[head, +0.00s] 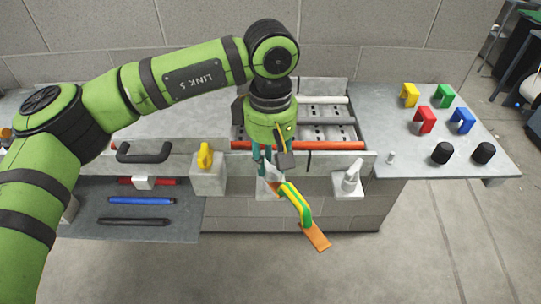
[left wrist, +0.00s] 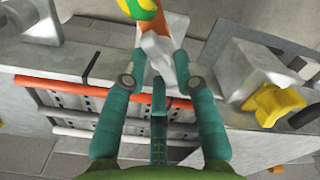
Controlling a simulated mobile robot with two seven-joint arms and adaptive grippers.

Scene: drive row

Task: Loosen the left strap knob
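A yellow knob (head: 205,156) stands upright on a grey block (head: 208,182) at the front of the bench, left of centre. In the left wrist view the yellow knob (left wrist: 278,103) is at the right. My left gripper (head: 269,172) is to the right of it, in front of the bench edge and apart from the knob. Its teal fingers (left wrist: 160,58) close around a grey end piece (left wrist: 153,46). A green and yellow strap (head: 296,203) with an orange tail (head: 316,237) hangs from this piece. A grey knob (head: 351,179) sits farther right. My right gripper is not in view.
A tray with orange bar (head: 330,145) lies behind my gripper. A black handle (head: 143,153) and a low shelf (head: 75,226) with rods are at left. Coloured clips (head: 425,120) and black knobs (head: 442,153) stand on the right bench. The floor in front is clear.

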